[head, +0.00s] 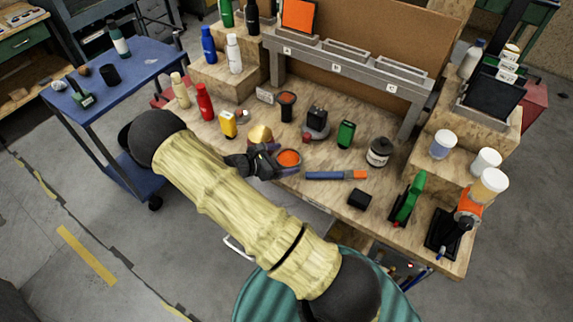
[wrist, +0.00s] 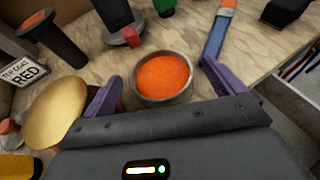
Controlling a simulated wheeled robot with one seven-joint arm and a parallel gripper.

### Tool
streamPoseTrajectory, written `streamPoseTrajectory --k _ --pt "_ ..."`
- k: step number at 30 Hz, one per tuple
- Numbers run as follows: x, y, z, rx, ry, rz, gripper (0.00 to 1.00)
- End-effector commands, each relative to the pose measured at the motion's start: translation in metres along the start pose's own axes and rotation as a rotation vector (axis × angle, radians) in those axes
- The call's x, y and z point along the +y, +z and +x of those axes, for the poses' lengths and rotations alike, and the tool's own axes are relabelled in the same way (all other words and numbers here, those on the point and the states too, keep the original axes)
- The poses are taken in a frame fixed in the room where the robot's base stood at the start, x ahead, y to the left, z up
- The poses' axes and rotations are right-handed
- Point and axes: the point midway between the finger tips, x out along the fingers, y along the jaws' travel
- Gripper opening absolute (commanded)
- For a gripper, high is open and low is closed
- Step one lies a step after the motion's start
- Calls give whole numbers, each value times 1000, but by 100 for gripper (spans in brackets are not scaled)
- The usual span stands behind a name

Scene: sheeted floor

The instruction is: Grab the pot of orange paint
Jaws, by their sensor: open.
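The pot of orange paint (head: 289,158) is a small round metal pot on the wooden workbench, near its front edge. In the wrist view the pot (wrist: 163,78) stands upright, with orange paint filling its open top. My gripper (head: 270,163) is open just left of the pot in the head view. In the wrist view my gripper (wrist: 158,85) has one purple finger on either side of the pot, with a gap to the right finger. The pot's near side is partly hidden.
A gold rounded object (wrist: 55,113) sits close beside the left finger. A blue brush with an orange tip (head: 335,175) lies right of the pot. A dark orange-topped tool (head: 287,105) and a grey-and-black device (head: 316,122) stand behind. Bare bench separates several items.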

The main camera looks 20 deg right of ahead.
Motion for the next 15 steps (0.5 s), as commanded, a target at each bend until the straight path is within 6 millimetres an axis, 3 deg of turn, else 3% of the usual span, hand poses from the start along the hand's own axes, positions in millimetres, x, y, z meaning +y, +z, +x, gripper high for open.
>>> streamPoseTrajectory --k 1,5,15 --pt "-1 -5 11 -1 -3 0 94" --pt "1 -4 23 0 3 -2 94" --pt "2 -4 21 0 12 -5 94"
